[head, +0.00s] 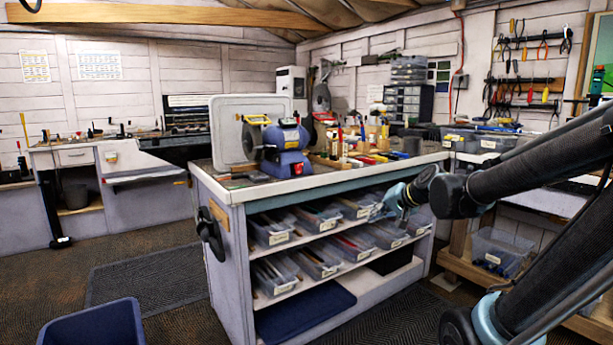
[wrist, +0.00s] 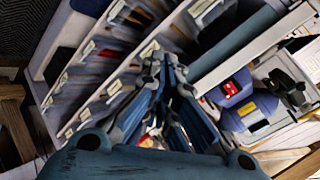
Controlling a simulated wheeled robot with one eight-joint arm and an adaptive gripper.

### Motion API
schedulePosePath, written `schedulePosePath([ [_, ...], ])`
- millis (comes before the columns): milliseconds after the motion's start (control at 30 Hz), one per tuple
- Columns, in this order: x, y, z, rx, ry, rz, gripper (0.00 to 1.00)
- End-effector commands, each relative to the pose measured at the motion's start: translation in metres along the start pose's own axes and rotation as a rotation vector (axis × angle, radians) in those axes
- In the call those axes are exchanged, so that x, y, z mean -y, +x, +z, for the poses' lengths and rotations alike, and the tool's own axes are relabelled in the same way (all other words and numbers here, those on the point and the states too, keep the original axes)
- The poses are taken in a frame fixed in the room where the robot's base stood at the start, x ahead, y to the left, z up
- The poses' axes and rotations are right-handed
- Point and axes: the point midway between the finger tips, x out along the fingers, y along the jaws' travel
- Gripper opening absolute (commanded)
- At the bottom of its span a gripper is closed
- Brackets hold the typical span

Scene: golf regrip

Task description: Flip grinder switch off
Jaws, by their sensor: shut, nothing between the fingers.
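The grinder also shows in the wrist view (wrist: 250,104), right of my fingers. A red switch (wrist: 231,88) is on its blue body there; which way it is set is too small to tell. My gripper (head: 380,211) is shut and empty. In the head view it hangs in front of the bench's shelves, below the bench top and to the right of the grinder, well apart from it. The fingers show mid-frame in the wrist view (wrist: 164,64).
The workbench (head: 235,191) has an overhanging front edge, with labelled clear bins (head: 270,229) on shelves below. Tools and bottles stand on the bench right of the grinder. A pale panel stands behind it. A blue bin (head: 95,325) stands on the floor, front left.

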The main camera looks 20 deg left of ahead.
Motion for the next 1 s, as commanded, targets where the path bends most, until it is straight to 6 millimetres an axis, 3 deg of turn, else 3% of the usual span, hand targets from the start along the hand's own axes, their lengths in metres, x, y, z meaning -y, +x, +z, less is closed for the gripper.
schedulePosePath([
  [33,0.019,0.012,-0.01,-0.015,0.029,-0.048,0.0],
  [200,0.075,0.046,-0.039,-0.067,0.157,-0.203,0.0],
  [500,0.151,0.102,-0.073,-0.124,0.416,-0.422,0.0],
  [700,0.173,0.124,-0.082,-0.14,0.531,-0.492,0.0],
  [1000,0.178,0.13,-0.084,-0.144,0.565,-0.51,0.0],
])
